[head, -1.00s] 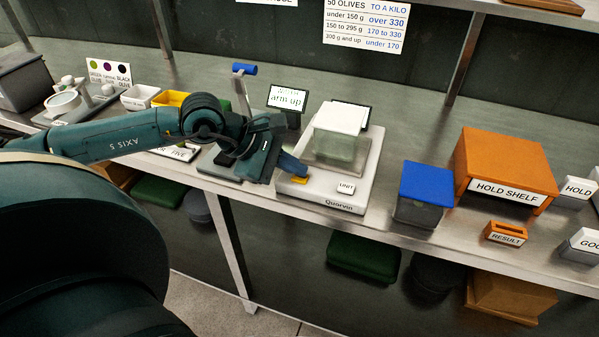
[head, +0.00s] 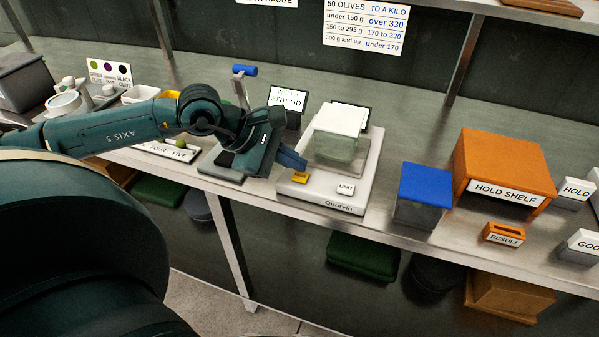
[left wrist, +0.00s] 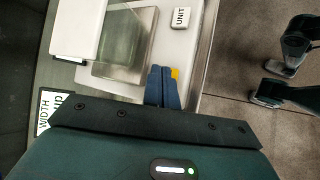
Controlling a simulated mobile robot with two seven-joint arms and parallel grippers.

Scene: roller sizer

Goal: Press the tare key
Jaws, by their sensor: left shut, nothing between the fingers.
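The white scale (head: 340,196) stands on the steel bench, with a clear glass box with a white lid (head: 340,120) on its top. A small yellow key (head: 300,178) is on the scale's front left, left of the UNIT key (head: 346,188); I cannot read a label on it. My left gripper (head: 302,164) has its blue fingers shut and empty, just above and behind the yellow key. In the left wrist view, the fingertips (left wrist: 162,70) partly cover the yellow key (left wrist: 175,73); I cannot tell a small gap from contact. My right gripper is not in view.
A blue-lidded container (head: 425,183) is right of the scale, then the orange hold shelf (head: 500,165) and a RESULT holder (head: 503,234). The bench between scale and blue-lidded container is clear.

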